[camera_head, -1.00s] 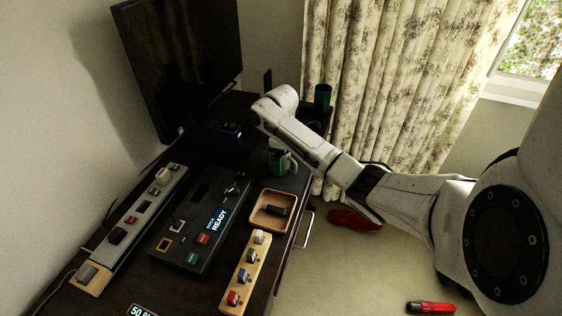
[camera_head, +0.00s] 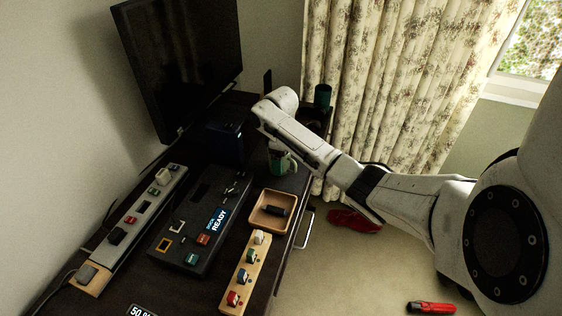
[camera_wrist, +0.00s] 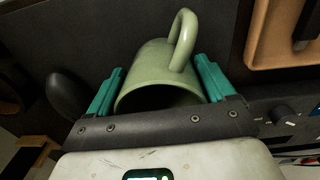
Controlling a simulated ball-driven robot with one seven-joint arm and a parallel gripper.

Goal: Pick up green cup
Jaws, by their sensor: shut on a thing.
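The green cup (camera_wrist: 148,68) is a pale green mug with its handle towards the top of the wrist view and its open mouth facing my gripper. My gripper (camera_wrist: 160,85) has its teal fingers on both sides of the cup and is shut on it. In the head view the green cup (camera_head: 291,163) shows partly below my arm on the dark desk, with its handle to the right. My arm hides part of it. I cannot tell whether it touches the desk.
A wooden tray (camera_head: 259,221) with a dark item lies nearby on the desk (camera_head: 262,283). A black panel reading READY (camera_head: 183,255), a power strip (camera_head: 131,221) and a wooden block with coloured knobs (camera_head: 227,296) are in front. A dark green cylinder (camera_head: 323,96) stands behind my arm.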

